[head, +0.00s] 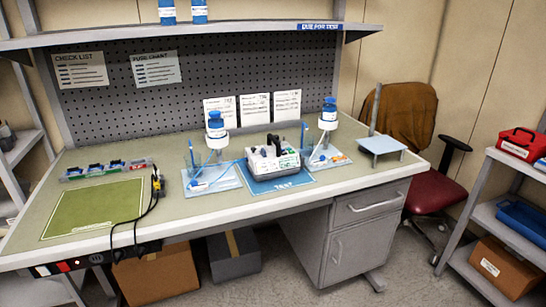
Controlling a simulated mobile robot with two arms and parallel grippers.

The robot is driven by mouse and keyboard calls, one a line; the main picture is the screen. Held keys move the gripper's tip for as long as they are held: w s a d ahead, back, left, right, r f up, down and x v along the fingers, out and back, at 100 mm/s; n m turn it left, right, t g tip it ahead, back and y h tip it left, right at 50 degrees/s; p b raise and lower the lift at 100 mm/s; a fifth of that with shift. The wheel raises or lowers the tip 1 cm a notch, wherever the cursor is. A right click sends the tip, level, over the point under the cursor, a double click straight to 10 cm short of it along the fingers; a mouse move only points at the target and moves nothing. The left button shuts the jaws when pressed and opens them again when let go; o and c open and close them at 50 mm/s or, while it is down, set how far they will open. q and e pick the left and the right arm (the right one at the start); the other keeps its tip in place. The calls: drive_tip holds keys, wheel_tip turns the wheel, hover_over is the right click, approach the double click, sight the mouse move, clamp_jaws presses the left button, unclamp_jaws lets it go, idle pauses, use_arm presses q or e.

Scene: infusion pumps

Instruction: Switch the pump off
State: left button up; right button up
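The pump (285,163), a small white and dark device, sits upright on a blue mat (284,186) with white lettering near the front middle of the bench. Its switch and any lit display are too small to make out. Neither of my grippers is in the head view.
Stands with blue-capped bottles (215,124) (329,113) flank the pump, with thin blue tubing near it. A green mat (92,209) lies clear at left; black cables (152,200) cross the bench's front edge. A chair (432,190) stands at right.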

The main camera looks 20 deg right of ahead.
drive_tip(key=shift+c, duration=0.3)
clamp_jaws()
idle(1.6)
